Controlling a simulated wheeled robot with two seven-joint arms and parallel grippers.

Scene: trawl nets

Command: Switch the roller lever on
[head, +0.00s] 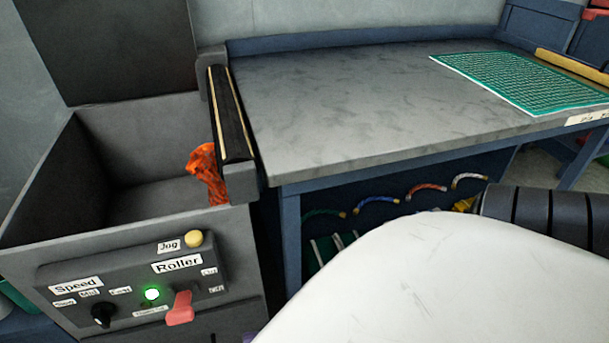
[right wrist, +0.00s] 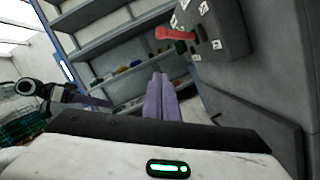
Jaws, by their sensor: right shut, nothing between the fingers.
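The red roller lever (head: 181,309) sticks out and downward from the grey control panel (head: 120,275), below the "Roller" label; the small labels beside it are too small to read surely. In the right wrist view the lever (right wrist: 176,33) is at the top, beyond and right of my fingers. My right gripper (right wrist: 160,82) has its purple fingers together, empty and apart from the lever. In the head view only a purple sliver shows at the bottom edge. My left gripper (right wrist: 98,101) seems to show at the left of the wrist view, too small to judge.
A lit green lamp (head: 152,294), black speed knob (head: 104,314) and yellow jog button (head: 194,238) share the panel. An orange net piece (head: 208,174) hangs at the bin's edge. The workbench (head: 350,105) stands right, with a green mat (head: 520,80). My white arm covers the lower right.

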